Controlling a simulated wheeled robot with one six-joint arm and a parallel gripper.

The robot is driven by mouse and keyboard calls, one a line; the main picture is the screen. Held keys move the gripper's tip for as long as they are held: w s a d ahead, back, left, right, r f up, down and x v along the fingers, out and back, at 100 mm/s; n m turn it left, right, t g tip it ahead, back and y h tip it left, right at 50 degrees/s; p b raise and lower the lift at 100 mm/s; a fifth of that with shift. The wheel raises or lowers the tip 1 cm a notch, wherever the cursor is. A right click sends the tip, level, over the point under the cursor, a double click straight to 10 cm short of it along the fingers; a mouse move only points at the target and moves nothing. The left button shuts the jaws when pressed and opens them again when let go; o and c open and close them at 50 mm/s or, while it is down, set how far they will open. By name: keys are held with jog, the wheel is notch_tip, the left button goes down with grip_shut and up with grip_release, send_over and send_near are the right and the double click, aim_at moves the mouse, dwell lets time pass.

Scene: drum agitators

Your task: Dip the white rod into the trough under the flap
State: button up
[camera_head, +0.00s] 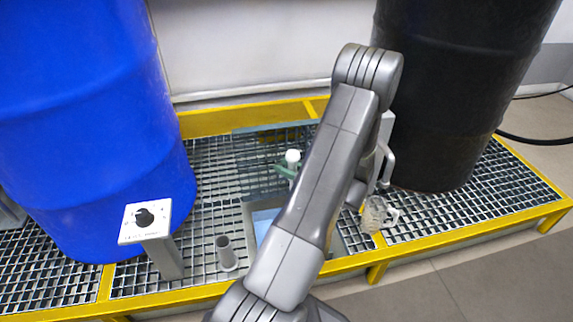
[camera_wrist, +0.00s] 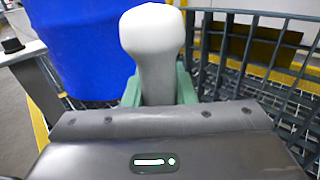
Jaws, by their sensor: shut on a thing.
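The white rod shows its rounded top (camera_head: 292,156) in the head view, and its thick white head (camera_wrist: 152,40) stands upright in the wrist view. My gripper (camera_head: 286,171) has green fingers, which also show on both sides of the rod in the wrist view (camera_wrist: 158,92); it is shut on the rod below its head. The rod's lower end is hidden. A grey-walled trough (camera_head: 249,222) with a blue surface inside lies nearer the camera, partly hidden by my arm.
A blue drum (camera_head: 90,120) stands left and a black drum (camera_head: 450,100) right on the yellow-edged grating (camera_head: 215,180). A knob box (camera_head: 146,220) on a post and a grey tube (camera_head: 226,252) stand left of the trough. A clear jug (camera_head: 375,215) stands right of it.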

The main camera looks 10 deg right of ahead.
notch_tip(320, 180, down, 18)
jog(key=b, duration=0.2)
jog(key=shift+r, duration=0.25)
jog(key=shift+f, duration=0.4)
dwell(0.8)
dwell(0.3)
notch_tip(320, 180, up, 25)
jog(key=p, duration=1.5)
jog(key=shift+r, duration=0.15)
